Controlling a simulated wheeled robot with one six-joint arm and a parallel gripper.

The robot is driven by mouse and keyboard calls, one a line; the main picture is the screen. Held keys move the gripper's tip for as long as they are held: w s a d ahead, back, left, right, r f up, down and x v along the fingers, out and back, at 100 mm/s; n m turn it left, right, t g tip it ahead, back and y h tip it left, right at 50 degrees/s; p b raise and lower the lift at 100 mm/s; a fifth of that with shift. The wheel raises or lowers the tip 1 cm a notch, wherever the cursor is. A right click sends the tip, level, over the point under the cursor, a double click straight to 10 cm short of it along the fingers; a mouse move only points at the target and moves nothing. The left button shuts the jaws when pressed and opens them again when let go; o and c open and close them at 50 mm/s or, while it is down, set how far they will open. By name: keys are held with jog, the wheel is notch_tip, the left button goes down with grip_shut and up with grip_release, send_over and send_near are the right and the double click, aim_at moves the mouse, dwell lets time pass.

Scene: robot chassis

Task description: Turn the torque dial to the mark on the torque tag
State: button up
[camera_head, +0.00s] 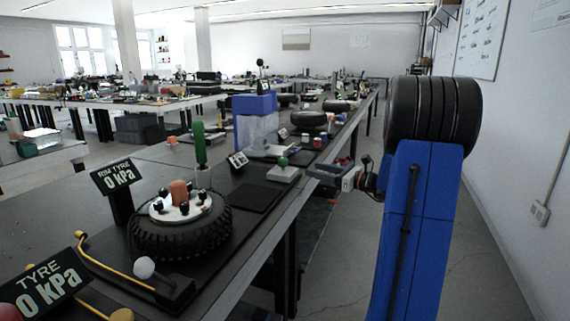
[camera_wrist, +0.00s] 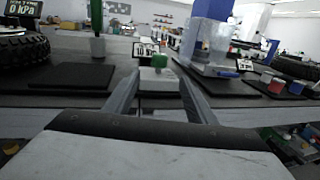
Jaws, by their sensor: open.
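A grey block with a small green knob (camera_head: 283,162) stands near the table's right edge; I take it for the torque dial. In the wrist view the green knob (camera_wrist: 160,60) shows ahead, between my fingers. A small white tag with dark marks (camera_head: 238,160) stands behind it to the left; it also shows in the wrist view (camera_wrist: 146,50). Its marks are too small to read, and I cannot tell if it is the torque tag. My gripper (camera_head: 322,170) is open and empty at the table edge, apart from the knob; its fingers (camera_wrist: 158,92) point toward it.
A tall green-handled tool (camera_head: 200,145) stands upright left of the tag. A tyre with a hub (camera_head: 180,238) lies at the front left. A blue-topped clear box (camera_head: 256,130) stands behind the knob. A dark flat mat (camera_head: 250,197) lies bare in front.

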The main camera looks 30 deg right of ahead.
aim_at(287, 163)
jog(key=x, duration=1.5)
jog(key=shift+w+a, duration=0.15)
jog(key=shift+a, duration=0.1)
jog(key=c, duration=1)
